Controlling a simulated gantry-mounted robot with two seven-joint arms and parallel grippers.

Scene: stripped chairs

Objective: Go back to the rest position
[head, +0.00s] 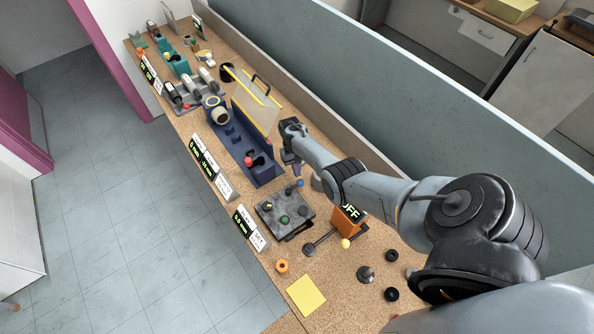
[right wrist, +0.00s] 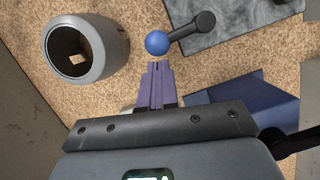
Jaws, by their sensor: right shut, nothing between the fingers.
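My right gripper (head: 291,166) reaches over the bench from the right in the head view. In the right wrist view its purple fingers (right wrist: 157,85) are together with nothing between them. Their tips are close to a blue ball knob (right wrist: 157,43) on a dark lever; I cannot tell whether they touch it. The knob also shows in the head view (head: 300,183), at the edge of a grey plate (head: 270,214) with several coloured knobs. My left gripper is not in view.
A blue fixture (head: 228,140) with a clear yellow-edged guard (head: 256,103) stands beside the gripper. A grey hollow cylinder (right wrist: 104,50) is left of the fingers. An orange box (head: 347,221) and a yellow pad (head: 306,296) are nearer. A partition wall (head: 400,90) runs behind the bench.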

